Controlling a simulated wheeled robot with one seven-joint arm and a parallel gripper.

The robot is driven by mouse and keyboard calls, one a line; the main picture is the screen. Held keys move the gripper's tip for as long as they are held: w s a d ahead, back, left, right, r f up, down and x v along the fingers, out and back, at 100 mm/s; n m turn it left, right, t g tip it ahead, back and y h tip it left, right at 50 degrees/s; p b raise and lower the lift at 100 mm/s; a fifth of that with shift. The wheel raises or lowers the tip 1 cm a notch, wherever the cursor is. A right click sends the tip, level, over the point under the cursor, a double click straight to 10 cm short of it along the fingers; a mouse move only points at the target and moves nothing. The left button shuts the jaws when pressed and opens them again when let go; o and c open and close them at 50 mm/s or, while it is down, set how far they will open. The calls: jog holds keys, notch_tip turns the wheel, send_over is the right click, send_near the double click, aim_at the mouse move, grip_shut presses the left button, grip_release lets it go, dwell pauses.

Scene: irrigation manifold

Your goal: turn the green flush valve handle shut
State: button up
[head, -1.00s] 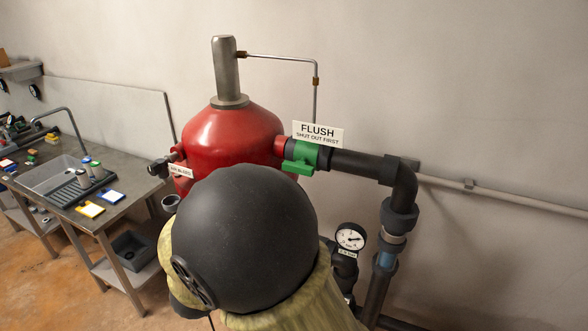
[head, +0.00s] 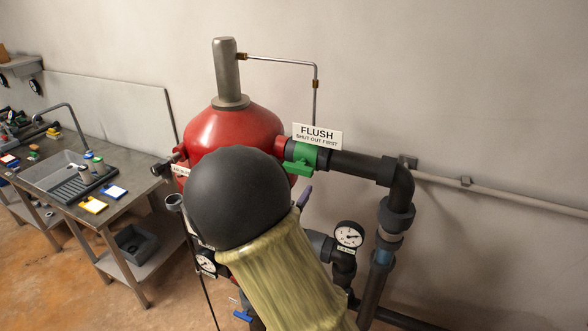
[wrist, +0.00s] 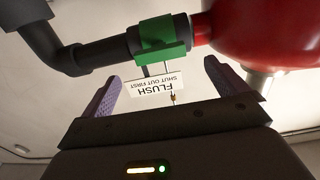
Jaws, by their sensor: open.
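The green flush valve (head: 309,155) sits on the dark pipe just right of the red tank, under the FLUSH sign (head: 317,136). Its green handle (head: 298,169) appears to lie along the pipe. In the wrist view, which is upside down, the green handle (wrist: 162,54) is ahead of my gripper (wrist: 160,72), between the lines of its two purple fingers. The fingers are wide apart, with nothing between them, and no contact with the handle shows. In the head view, one purple finger (head: 304,197) shows below the valve; my arm hides the rest.
The red tank (head: 225,129) stands left of the valve, partly behind my arm. The dark pipe (head: 358,163) runs right, then bends down. A pressure gauge (head: 348,234) is below it. A workbench (head: 128,184) with a sink is at left. The wall above is bare.

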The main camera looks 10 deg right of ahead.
aim_at(299, 168)
jog(key=p+x, duration=0.2)
jog(key=x, duration=0.4)
jog(key=shift+w, duration=0.15)
jog(key=shift+d, duration=0.1)
jog(key=c, duration=1)
